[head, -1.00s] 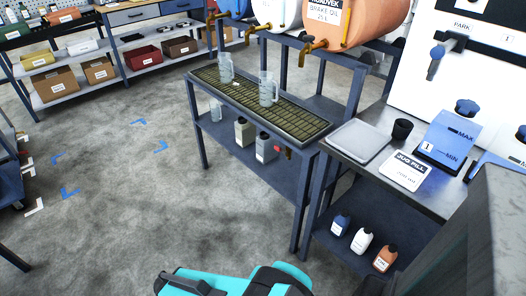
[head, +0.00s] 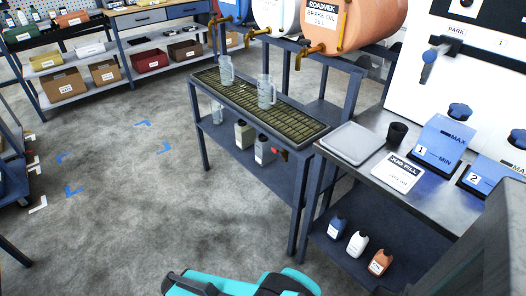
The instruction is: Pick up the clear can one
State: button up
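Two clear jugs with handles stand upright on the grated drip tray (head: 290,118) below the barrel taps. One clear jug (head: 226,71) is at the left, and the other clear jug (head: 266,92) is nearer the middle. Another clear vessel (head: 216,111) stands on the shelf under the tray, partly hidden. I cannot tell from any label which one is "can one". A teal and black part of my arm shows at the bottom edge, well apart from the jugs. My gripper's fingertips are not in view.
Grey and white bottles (head: 263,150) stand on the lower shelf. The metal bench (head: 401,204) at right carries a grey pad (head: 351,138), black cup (head: 397,133), JUG FILL card (head: 398,173) and blue stands 1 (head: 441,144) and 2.

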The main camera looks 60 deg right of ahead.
aim_at(264, 153)
jog(key=z, duration=0.1)
jog(key=i, duration=0.9)
jog(key=u, duration=0.05)
